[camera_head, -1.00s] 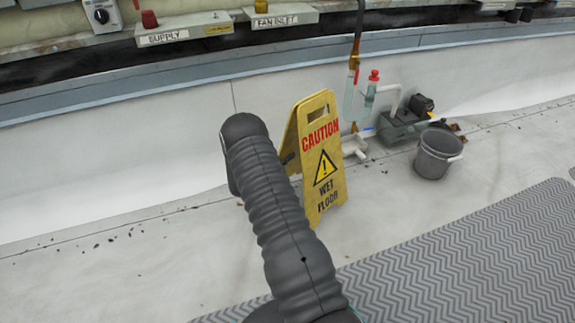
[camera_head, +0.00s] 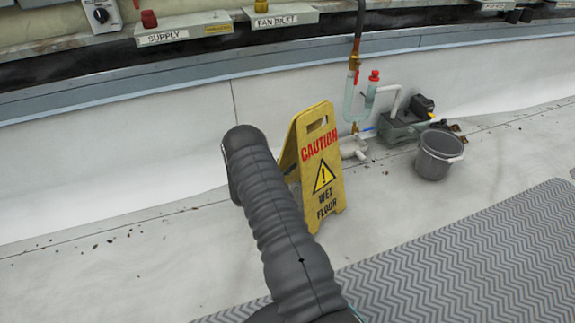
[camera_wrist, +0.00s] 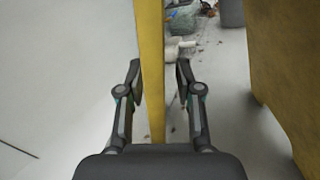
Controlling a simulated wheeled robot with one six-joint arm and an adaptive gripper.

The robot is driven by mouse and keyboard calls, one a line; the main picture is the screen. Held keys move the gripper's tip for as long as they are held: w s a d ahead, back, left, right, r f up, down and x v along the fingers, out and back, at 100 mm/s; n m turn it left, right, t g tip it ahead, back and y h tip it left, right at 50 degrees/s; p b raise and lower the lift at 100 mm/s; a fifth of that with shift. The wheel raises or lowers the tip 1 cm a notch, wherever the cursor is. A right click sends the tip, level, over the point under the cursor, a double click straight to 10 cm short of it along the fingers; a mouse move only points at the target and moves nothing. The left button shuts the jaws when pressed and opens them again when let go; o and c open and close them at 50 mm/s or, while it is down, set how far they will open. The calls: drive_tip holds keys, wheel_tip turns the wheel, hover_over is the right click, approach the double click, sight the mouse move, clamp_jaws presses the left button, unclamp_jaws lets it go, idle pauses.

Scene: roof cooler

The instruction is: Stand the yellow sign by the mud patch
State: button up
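The yellow caution sign (camera_head: 325,165) stands upright on the pale floor in the head view, its two panels spread like an A. My gripper is hidden behind my dark ribbed arm in the head view. In the wrist view, my gripper's fingers (camera_wrist: 160,78) lie on either side of one yellow panel (camera_wrist: 150,60). The left finger is close against it; a gap shows between the panel and the right finger. The other panel (camera_wrist: 285,75) is at the right. Dark specks (camera_head: 110,240) lie on the floor at the left; I cannot make out a clear mud patch.
A grey bucket (camera_head: 437,155) and a pump-like unit (camera_head: 405,122) with pipes stand behind and right of the sign. A ribbed grey mat (camera_head: 470,260) covers the front right. The floor left of the sign is open up to the white wall (camera_head: 110,150).

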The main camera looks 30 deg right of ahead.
drive_tip(key=shift+a+r, duration=0.1)
drive_tip(key=shift+r, duration=0.05)
drive_tip(key=s+a, duration=0.2)
drive_tip(key=a, duration=0.9)
drive_tip(key=s+a+r+m+g+y, duration=0.1)
drive_tip(key=s+r+m+g+y, duration=0.2)
drive_tip(key=r, duration=0.5)
drive_tip(key=s+a+r+m+y, duration=0.1)
drive_tip(key=s+a+r+m, duration=0.1)
drive_tip(key=s+r+m, duration=0.45)
drive_tip(key=s+a+r+g+y, duration=0.1)
drive_tip(key=s+r+g+y, duration=0.15)
drive_tip(key=r, duration=0.75)
drive_tip(key=s+a+r+m+t+y, duration=0.4)
drive_tip(key=s+a+r+y, duration=0.1)
drive_tip(key=s+a, duration=0.4)
drive_tip(key=s+a+r+m+t+y, duration=0.3)
drive_tip(key=s+a+r+y, duration=0.3)
drive_tip(key=s, duration=0.8)
wheel_tip(320, 180, up, 2)
drive_tip(key=a+t, duration=0.1)
drive_tip(key=a, duration=0.1)
drive_tip(key=shift+a+r+m+p, duration=0.2)
drive_tip(key=shift+a+m+p, duration=0.15)
drive_tip(key=shift+p, duration=0.05)
